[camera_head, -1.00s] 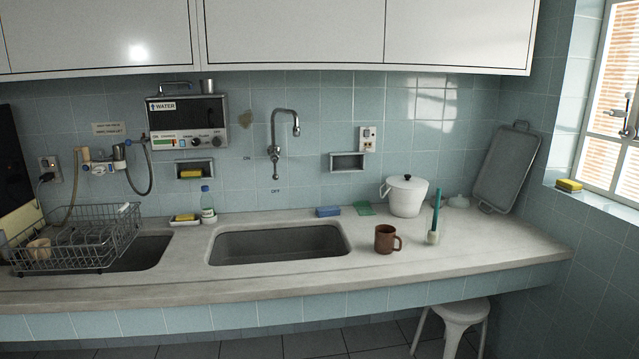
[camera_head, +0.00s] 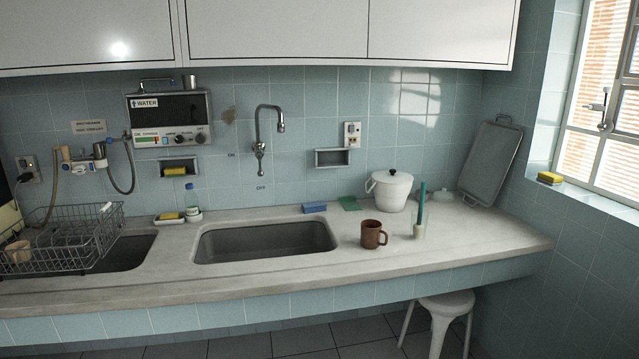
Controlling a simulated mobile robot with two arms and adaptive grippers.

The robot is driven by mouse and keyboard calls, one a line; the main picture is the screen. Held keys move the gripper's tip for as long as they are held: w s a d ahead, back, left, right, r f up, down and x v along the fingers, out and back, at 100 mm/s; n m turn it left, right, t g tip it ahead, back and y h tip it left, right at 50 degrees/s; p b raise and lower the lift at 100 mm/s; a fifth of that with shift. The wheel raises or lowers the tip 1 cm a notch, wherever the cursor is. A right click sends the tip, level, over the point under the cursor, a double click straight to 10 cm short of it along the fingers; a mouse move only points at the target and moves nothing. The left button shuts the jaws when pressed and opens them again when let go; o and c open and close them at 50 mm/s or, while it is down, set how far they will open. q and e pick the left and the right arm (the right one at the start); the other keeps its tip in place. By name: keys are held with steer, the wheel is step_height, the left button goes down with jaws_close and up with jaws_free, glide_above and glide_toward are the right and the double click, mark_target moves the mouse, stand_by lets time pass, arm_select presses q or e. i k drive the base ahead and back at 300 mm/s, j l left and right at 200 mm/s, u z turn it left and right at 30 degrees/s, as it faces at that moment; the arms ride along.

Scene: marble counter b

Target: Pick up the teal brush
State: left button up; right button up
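The teal brush (camera_head: 422,206) stands upright on the marble counter, to the right of the brown mug (camera_head: 373,234). Its teal handle points up and its pale head (camera_head: 419,231) is at the bottom, near the counter surface. I cannot tell whether the pale part is bristles or a small holder. Neither of my grippers shows in the head view.
A white lidded pot (camera_head: 390,191) stands behind the mug and brush. A grey tray (camera_head: 491,163) leans in the right corner. The sink (camera_head: 265,242) and a wire dish rack (camera_head: 70,240) lie to the left. A white stool (camera_head: 444,306) stands below the counter front.

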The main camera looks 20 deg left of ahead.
mark_target(423, 185)
steer(key=i+j+u, duration=0.1)
steer(key=i+j, duration=0.75)
steer(key=i, duration=0.2)
steer(key=u, duration=0.05)
